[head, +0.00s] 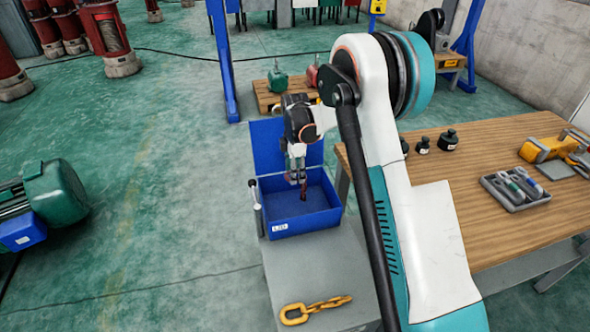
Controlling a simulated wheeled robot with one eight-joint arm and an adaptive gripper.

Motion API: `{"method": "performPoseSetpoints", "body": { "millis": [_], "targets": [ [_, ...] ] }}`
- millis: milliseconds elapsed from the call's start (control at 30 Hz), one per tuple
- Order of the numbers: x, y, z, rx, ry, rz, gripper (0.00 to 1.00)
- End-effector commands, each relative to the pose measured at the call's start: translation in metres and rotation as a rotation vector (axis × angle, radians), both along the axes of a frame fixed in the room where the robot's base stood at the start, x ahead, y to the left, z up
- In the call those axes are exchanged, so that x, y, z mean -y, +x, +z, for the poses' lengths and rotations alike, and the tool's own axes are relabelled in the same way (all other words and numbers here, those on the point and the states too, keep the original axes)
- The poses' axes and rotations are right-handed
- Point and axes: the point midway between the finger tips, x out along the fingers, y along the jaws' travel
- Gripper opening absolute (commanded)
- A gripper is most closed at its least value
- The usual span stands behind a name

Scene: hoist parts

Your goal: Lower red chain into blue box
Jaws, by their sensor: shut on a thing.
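The blue box (307,222) stands on a grey block, with a white label on its front and its blue lid raised at the back. My gripper (297,179) points down over the box opening and is shut on the red chain (304,192). Only a short dark red piece of the chain shows below the fingers, against the box interior. I cannot tell whether the chain touches the box floor. My gripper hides part of the lid and the box's back side.
A grey-and-black rod-like thing (256,205) is at the box's left side. The wooden table (500,190) at right holds black weights, a tool tray (515,188) and a yellow device (548,149).

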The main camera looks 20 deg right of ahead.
Motion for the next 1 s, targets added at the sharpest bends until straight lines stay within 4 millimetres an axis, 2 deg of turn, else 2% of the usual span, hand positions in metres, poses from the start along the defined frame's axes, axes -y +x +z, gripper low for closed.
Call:
{"method": "performPoseSetpoints", "body": {
  "millis": [500, 900, 933, 1000],
  "targets": [
    [0.000, 0.000, -0.029, 0.000, 0.000, 0.000, 0.00],
    [0.000, 0.000, -0.033, 0.000, 0.000, 0.000, 0.00],
    [0.000, 0.000, -0.033, 0.000, 0.000, 0.000, 0.48],
    [0.000, 0.000, -0.033, 0.000, 0.000, 0.000, 0.64]
  ]
}}
